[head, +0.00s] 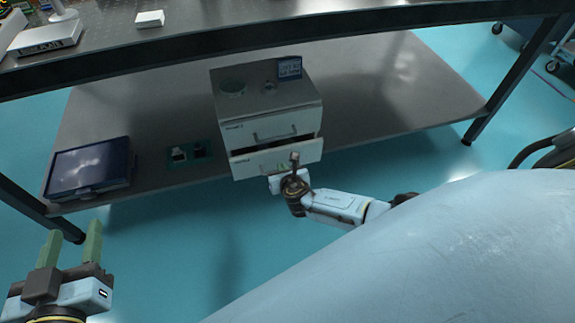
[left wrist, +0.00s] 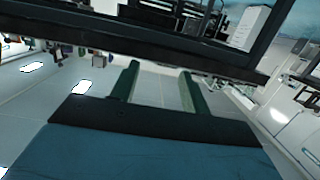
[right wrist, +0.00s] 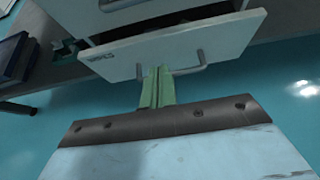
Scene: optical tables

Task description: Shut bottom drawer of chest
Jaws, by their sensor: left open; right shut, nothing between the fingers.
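The white chest (head: 226,135) stands on the lower shelf of the optical table. Its bottom drawer (head: 250,165) is pulled out part way, with a dark gap above its front; the upper drawer (head: 245,131) looks closed. My right gripper (head: 284,170) is at the bottom drawer's front. In the right wrist view its green fingers (right wrist: 157,72) are together and empty, beside the handle (right wrist: 190,69) on the drawer front (right wrist: 225,45). Whether they touch the front is unclear. My left gripper (head: 70,242) is open and empty at the lower left, far from the chest.
A dark flat monitor-like device (head: 88,167) and a small green board (head: 190,153) lie on the lower shelf (head: 385,85) left of the chest. The tabletop edge (head: 300,27) runs above. Turquoise floor is clear in front of the shelf.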

